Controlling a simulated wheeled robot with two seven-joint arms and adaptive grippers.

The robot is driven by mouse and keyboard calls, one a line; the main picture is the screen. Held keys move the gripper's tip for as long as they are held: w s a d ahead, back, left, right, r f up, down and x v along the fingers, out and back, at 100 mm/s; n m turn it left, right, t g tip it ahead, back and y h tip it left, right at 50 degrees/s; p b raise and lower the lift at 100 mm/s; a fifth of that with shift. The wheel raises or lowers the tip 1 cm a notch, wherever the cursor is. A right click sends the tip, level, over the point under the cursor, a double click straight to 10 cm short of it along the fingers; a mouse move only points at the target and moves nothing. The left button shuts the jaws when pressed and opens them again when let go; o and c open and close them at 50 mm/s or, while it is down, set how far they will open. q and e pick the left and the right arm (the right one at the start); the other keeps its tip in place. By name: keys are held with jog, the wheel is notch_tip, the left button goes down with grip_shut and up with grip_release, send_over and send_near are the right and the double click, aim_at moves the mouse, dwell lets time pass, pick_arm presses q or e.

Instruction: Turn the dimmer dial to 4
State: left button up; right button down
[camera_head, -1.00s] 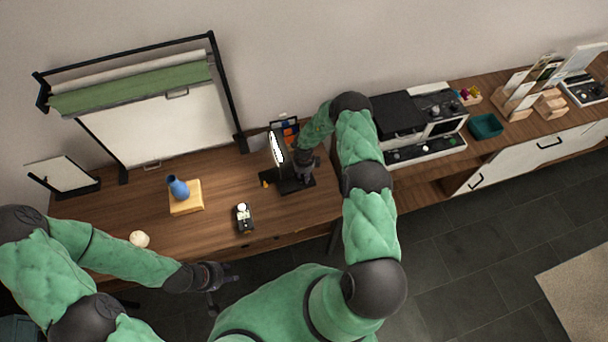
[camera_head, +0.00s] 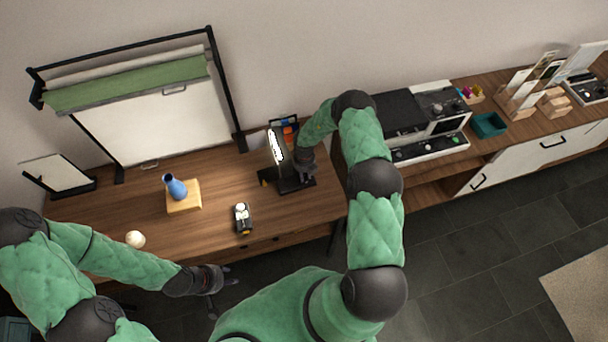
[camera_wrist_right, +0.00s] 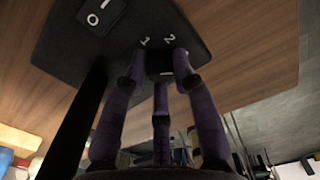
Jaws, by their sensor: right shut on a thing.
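The black lamp base (camera_head: 290,184) stands at the right end of the wooden table, with a bright lit panel (camera_head: 276,148) above it. In the right wrist view the same base (camera_wrist_right: 75,42) shows a rocker switch (camera_wrist_right: 101,13) and the printed numbers 1 and 2. The dark dial (camera_wrist_right: 159,60) sits just below these numbers, with a small pale mark near its lower edge. My right gripper (camera_head: 303,170) has its purple fingers (camera_wrist_right: 157,75) closed around the dial, hiding much of it. Further numbers are not visible. My left gripper (camera_head: 222,291) is open and empty off the table's front edge.
A small black device (camera_head: 243,218), a blue vase (camera_head: 175,187) on a wooden block (camera_head: 184,203) and a pale ball (camera_head: 136,239) stand on the table (camera_head: 130,208). A framed screen stands behind. A black-and-white machine (camera_head: 432,146) stands to the right.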

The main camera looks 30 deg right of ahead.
jog(key=m, duration=0.4)
jog(key=shift+m+b, duration=0.3)
jog(key=shift+b, duration=0.1)
jog(key=m, duration=0.4)
jog(key=shift+b, duration=0.35)
jog(key=shift+m, duration=0.3)
jog(key=c, duration=1)
grip_release()
notch_tip(320, 180, up, 12)
